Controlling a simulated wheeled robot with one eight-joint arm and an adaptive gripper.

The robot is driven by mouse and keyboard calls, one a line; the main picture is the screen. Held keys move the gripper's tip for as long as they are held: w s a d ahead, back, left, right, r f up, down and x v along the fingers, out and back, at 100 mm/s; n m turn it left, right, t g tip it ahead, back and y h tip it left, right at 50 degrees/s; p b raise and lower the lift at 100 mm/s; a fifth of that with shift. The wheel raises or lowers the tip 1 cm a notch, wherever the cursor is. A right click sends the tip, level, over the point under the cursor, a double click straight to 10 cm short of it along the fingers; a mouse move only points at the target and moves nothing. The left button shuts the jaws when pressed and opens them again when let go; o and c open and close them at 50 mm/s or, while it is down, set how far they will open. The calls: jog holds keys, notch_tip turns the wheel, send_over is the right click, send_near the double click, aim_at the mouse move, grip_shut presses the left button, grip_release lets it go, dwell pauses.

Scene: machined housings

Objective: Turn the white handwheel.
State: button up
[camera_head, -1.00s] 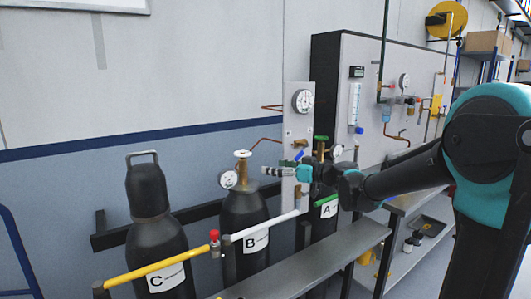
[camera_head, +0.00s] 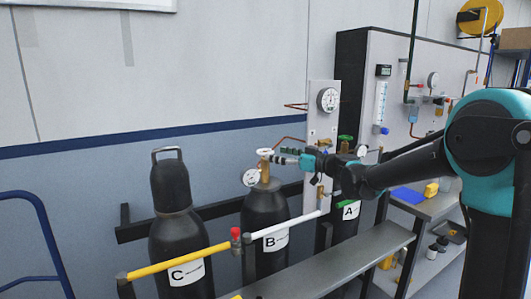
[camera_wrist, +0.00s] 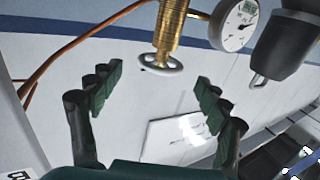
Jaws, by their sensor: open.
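The white handwheel (camera_head: 264,151) sits on top of the brass valve of the black cylinder B (camera_head: 264,226). In the wrist view the handwheel (camera_wrist: 174,69) shows its white rim and dark centre at the end of the brass stem (camera_wrist: 169,27). My gripper (camera_head: 284,155) is just right of the handwheel in the head view, at about its height. In the wrist view my gripper (camera_wrist: 158,90) is open and empty, its fingers on either side of the wheel's line. The wheel appears slightly beyond the fingertips, with no contact visible.
A pressure gauge (camera_head: 251,177) is beside the valve. A panel with a gauge (camera_head: 322,130) and copper pipes stands close behind my gripper. Cylinder A (camera_head: 347,208) with a green handwheel stands right, capped cylinder C (camera_head: 181,245) left. A bar and grey bench run in front.

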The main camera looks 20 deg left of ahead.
aim_at(265, 150)
jog(key=x, duration=0.5)
jog(key=shift+a, duration=0.4)
jog(key=shift+c, duration=0.2)
jog(key=c, duration=1.1)
jog(key=shift+c, duration=0.2)
